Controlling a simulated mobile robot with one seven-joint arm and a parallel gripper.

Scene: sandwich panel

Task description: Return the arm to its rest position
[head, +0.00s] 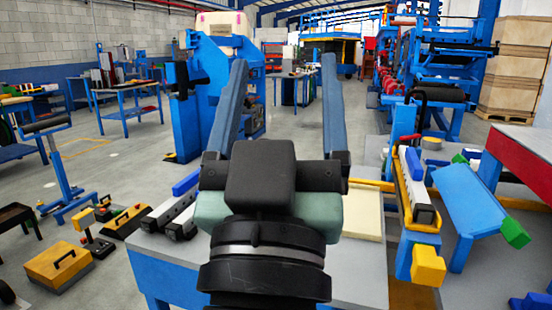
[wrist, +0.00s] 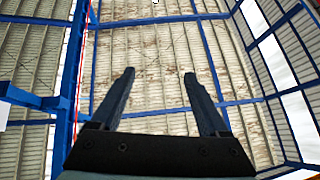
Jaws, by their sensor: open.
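My gripper (head: 286,110) stands in the middle of the head view with its two long blue fingers pointing up and spread wide apart. Nothing is between them. In the wrist view my gripper (wrist: 158,82) is also open and empty, with only the roof behind it. My dark wrist and palm rise in front of a grey-topped blue table (head: 365,262) and hide part of it.
On the table, a cream block (head: 363,215) lies right of my wrist and grey-and-black bars (head: 170,212) lie left. Blue and yellow fixtures (head: 412,190) crowd the right. A yellow box (head: 58,264) sits on the floor at left. The wrist view shows roof beams (wrist: 210,60).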

